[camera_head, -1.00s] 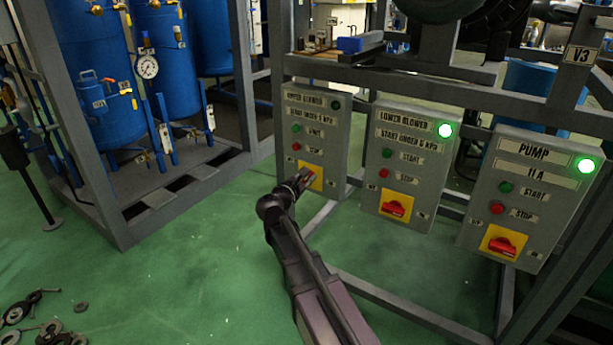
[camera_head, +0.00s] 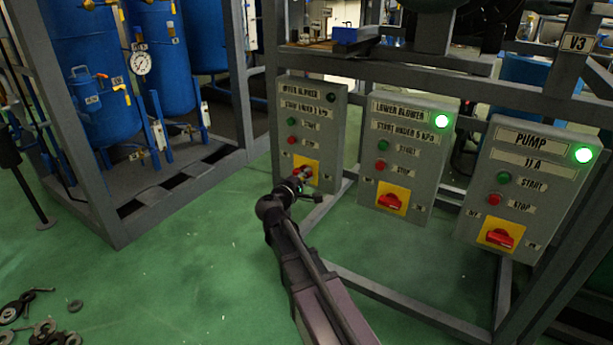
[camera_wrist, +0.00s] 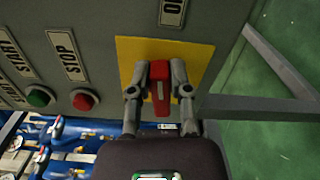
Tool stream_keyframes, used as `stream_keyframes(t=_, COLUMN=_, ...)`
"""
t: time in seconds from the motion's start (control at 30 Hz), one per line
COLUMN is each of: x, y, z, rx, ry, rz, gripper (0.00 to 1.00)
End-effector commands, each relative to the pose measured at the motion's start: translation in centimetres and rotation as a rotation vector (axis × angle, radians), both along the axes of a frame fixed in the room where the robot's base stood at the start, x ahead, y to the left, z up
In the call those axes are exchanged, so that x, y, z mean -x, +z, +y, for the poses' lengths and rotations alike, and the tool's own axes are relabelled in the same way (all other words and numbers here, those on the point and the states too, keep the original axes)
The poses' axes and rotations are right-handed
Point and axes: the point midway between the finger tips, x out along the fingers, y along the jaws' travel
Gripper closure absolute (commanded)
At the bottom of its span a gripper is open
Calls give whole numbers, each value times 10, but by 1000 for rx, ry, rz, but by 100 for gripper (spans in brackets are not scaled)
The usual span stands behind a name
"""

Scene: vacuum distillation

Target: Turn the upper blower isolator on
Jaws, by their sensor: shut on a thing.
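The upper blower panel (camera_head: 336,125) is the leftmost grey box, and its lamp (camera_head: 331,97) at the top right is dark. Its isolator is a red handle (camera_wrist: 159,88) on a yellow plate (camera_wrist: 203,55). In the wrist view my gripper (camera_wrist: 159,78) has one finger on each side of the red handle and is shut on it. The handle points along the picture's vertical there. In the head view my gripper (camera_head: 301,180) covers part of the yellow plate and the handle. An "ON" label (camera_wrist: 172,11) shows above the plate in the wrist view.
The lower blower panel (camera_head: 408,140) and the pump panel (camera_head: 530,175) stand to the right, both with lit green lamps. A red stop button (camera_wrist: 84,100) and a green start button (camera_wrist: 40,97) lie near my gripper. Grey frame bars surround the panels.

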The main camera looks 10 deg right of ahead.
Motion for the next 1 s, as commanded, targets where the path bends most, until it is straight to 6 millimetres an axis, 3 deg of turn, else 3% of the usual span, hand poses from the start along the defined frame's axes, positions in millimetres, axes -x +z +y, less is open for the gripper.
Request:
stream_keyframes(t=0.3, x=0, y=-4, z=0, rx=-109, ry=0, rz=-108, gripper=100)
stream_keyframes(t=0.83, x=0, y=-4, z=0, rx=-131, ry=1, rz=-128, gripper=100)
stream_keyframes(t=0.87, x=0, y=-4, z=0, rx=-130, ry=1, rz=-127, gripper=65)
stream_keyframes(t=0.93, x=0, y=-4, z=0, rx=-130, ry=1, rz=-127, gripper=45)
stream_keyframes(t=1.0, x=0, y=-4, z=0, rx=-129, ry=1, rz=-127, gripper=40)
